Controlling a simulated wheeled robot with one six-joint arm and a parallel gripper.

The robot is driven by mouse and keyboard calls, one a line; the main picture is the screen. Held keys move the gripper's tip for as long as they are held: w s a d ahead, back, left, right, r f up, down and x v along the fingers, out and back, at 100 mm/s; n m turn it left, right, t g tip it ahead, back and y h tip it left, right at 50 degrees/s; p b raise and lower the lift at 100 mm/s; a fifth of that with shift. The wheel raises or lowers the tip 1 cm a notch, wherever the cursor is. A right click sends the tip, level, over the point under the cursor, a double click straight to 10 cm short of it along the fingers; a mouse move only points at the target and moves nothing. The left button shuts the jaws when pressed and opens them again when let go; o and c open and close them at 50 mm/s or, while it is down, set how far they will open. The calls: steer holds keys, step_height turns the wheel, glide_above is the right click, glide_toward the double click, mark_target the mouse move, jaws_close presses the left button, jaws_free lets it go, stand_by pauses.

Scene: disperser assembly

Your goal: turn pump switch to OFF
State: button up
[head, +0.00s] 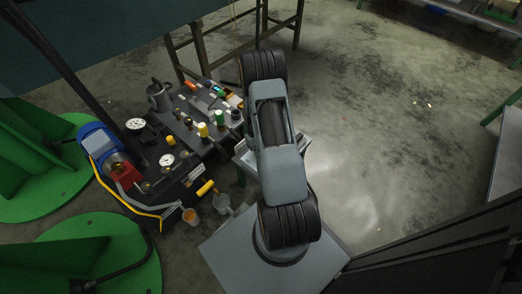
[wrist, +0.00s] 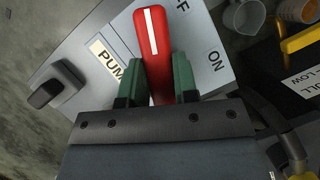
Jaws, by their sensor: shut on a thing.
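A red pump switch handle (wrist: 152,32) with a white line stands on a pale panel (wrist: 205,45) in the wrist view. My gripper (wrist: 158,62) is shut on the handle, with one green finger on each side. The white line points toward the top edge of the picture. A letter "F" is just right of the handle's far end, and "ON" is farther right. A "PUMP" label (wrist: 105,60) is partly hidden by the left finger. In the head view my arm hides the gripper and switch; only part of the panel box (head: 243,161) shows.
A black knob (wrist: 58,84) sits on the panel's left side. A dark machine with gauges (head: 168,160) and coloured bottles stands left of my arm. Cups (head: 190,215) and a yellow handle (head: 205,187) are close by. Open floor lies to the right.

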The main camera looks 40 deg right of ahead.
steer(key=shift+s+a+n+h+p, duration=0.15)
steer(key=shift+n+h+p, duration=0.6)
steer(key=shift+n, duration=1.45)
steer(key=o, duration=0.9)
steer(key=p+v, duration=0.3)
steer(key=v, duration=1.1)
steer(key=shift+a+f+p, duration=0.15)
steer(key=shift+p, duration=0.25)
